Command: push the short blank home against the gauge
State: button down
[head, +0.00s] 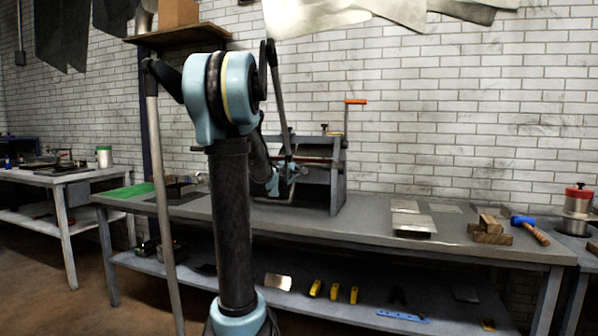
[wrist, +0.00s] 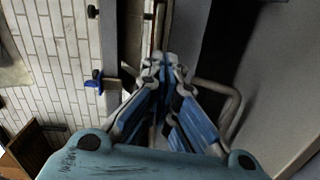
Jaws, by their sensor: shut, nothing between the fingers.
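My gripper (wrist: 163,72) is shut and empty in the wrist view, its tips beside the grey frame and bars of the bench machine. In the head view my gripper (head: 288,174) shows small at the machine's front, partly behind my own arm. The bench machine (head: 338,180) has grey side plates and an orange-handled crank. A blue clamp knob (wrist: 95,84) sits on a grey upright left of my gripper; I cannot tell whether it belongs to the gauge. I cannot make out the short blank at the machine; my gripper and arm cover part of that area.
Flat metal sheets (head: 413,224) lie on the bench right of the machine. Beyond them are wooden blocks (head: 489,232) and a blue-headed mallet (head: 529,228). A green mat (head: 128,191) lies at the bench's left end. The bench front between machine and sheets is clear.

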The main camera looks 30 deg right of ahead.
jog(key=w+d+n, duration=0.1)
jog(key=w+d, duration=0.6)
jog(key=d, duration=0.1)
jog(key=shift+d+r+n+t, duration=0.15)
jog(key=shift+d+n+t, duration=0.15)
jog(key=shift+d+t, duration=0.1)
jog(key=shift+x, duration=0.8)
jog(key=v, duration=0.7)
dwell(0.4)
